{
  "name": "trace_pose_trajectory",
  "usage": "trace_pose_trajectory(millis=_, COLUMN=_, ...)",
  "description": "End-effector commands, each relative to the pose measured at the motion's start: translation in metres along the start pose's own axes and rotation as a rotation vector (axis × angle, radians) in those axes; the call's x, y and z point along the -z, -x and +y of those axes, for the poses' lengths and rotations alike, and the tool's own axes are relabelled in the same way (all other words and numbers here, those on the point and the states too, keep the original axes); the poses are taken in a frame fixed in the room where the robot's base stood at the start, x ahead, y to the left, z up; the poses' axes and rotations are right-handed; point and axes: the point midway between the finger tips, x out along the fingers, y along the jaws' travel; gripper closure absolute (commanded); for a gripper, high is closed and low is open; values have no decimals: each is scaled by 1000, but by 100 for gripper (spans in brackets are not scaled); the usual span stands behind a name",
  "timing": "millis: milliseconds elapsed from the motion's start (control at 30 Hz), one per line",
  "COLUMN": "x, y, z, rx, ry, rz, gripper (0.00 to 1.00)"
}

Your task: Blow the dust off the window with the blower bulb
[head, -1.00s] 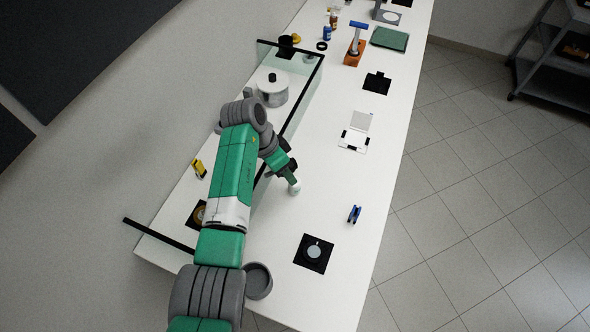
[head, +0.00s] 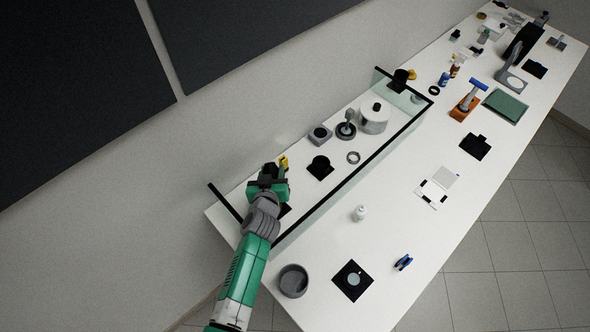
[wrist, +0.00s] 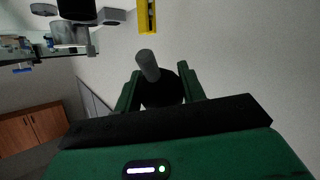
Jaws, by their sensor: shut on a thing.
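My gripper (head: 268,180) is at the left end of the bench, over the strip behind the glass screen. In the wrist view my gripper (wrist: 158,78) is shut on a black round body with a grey nozzle, which looks like the blower bulb (wrist: 162,93). The nozzle points away from my palm. A round grey disc on a black square mat, possibly the window (head: 353,280), lies at the front of the bench, outside the screen. It is well apart from my gripper. Dust cannot be made out at this size.
The glass screen with a black top rail (head: 352,176) runs along the bench. A yellow piece (head: 283,162) stands close to my gripper. A white bottle (head: 360,213), a grey bowl (head: 293,281) and a blue clip (head: 403,262) stand outside the screen. Bare bench lies between them.

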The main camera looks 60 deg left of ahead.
Motion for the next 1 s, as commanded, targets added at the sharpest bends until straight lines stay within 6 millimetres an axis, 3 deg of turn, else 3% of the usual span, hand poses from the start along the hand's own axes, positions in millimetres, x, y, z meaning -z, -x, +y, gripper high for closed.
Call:
trace_pose_trajectory(millis=367, x=0, y=0, z=-15, rx=42, ry=11, rz=24, gripper=75)
trace_pose_trajectory(millis=800, x=-45, y=-16, z=-23, rx=43, ry=11, rz=22, gripper=75)
trace_pose_trajectory(millis=1000, x=-45, y=-16, z=-23, rx=42, ry=11, rz=23, gripper=75)
